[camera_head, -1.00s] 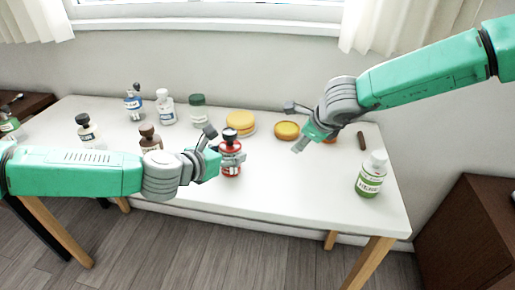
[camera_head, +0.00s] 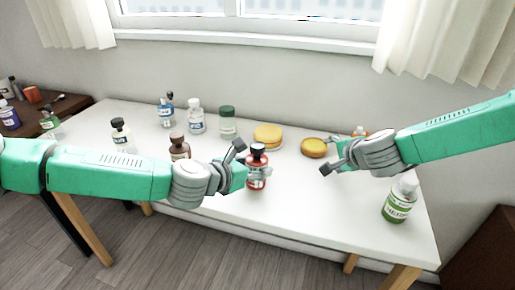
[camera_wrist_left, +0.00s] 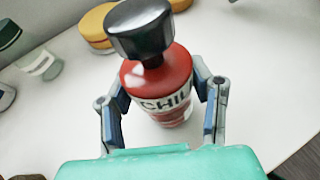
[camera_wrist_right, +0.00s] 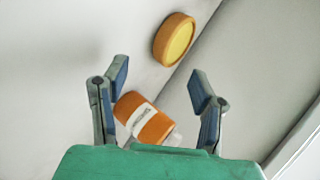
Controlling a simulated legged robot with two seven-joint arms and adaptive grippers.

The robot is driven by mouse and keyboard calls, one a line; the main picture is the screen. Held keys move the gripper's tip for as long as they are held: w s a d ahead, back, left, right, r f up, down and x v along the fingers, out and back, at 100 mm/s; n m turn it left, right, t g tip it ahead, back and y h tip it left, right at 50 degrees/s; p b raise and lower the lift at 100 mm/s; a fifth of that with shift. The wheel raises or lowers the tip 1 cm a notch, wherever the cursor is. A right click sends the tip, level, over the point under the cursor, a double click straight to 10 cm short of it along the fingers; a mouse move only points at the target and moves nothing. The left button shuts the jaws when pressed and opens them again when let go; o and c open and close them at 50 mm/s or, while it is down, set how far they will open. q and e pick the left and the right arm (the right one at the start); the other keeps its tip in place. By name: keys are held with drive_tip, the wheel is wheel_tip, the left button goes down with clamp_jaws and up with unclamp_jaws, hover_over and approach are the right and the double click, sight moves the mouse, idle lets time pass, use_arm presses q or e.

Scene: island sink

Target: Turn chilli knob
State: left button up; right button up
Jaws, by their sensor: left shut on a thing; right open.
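The chilli bottle (camera_head: 257,172) is red with a black knob (camera_head: 257,150) on top and stands upright on the white table. In the left wrist view its label reads "CHIL" (camera_wrist_left: 166,102), and the black knob (camera_wrist_left: 140,28) shows above the red body. My left gripper (camera_head: 255,172) is shut around the bottle's body, one finger on each side, below the knob. My right gripper (camera_wrist_right: 158,82) is open and empty. In the right wrist view an orange bottle (camera_wrist_right: 143,118) with a white label lies in the picture between and beyond its fingers.
Several bottles, including a brown one (camera_head: 180,147) and a white one (camera_head: 196,117), stand left of the chilli bottle. A yellow round container (camera_head: 268,135) and a smaller one (camera_head: 313,148) sit behind. A green-labelled bottle (camera_head: 399,201) stands at the right. The table front (camera_head: 310,215) is clear.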

sight(264, 150)
drive_tip(key=n, duration=0.2)
drive_tip(key=shift+s+a+r+n+t+y, duration=0.1)
drive_tip(key=shift+a+r+n+t+y, duration=0.05)
drive_tip(key=shift+a+n+t+y, duration=0.2)
drive_tip(key=a+n+y, duration=0.1)
drive_tip(key=n, duration=0.2)
drive_tip(key=s+a+r+n+t+y, duration=0.1)
drive_tip(key=n, duration=0.2)
drive_tip(key=s+a+r+n+t+y, duration=0.1)
drive_tip(key=a+n+y, duration=0.1)
drive_tip(key=n, duration=0.1)
drive_tip(key=shift+s, duration=0.2)
drive_tip(key=s+a+r+n+g+y, duration=0.25)
drive_tip(key=s+a+n+y, duration=0.55)
drive_tip(key=n, duration=0.5)
drive_tip(key=shift+h, duration=0.35)
drive_tip(key=x, duration=1)
drive_tip(key=shift+w+r, duration=0.25)
drive_tip(key=shift+r, duration=0.05)
drive_tip(key=shift+d, duration=0.1)
clamp_jaws()
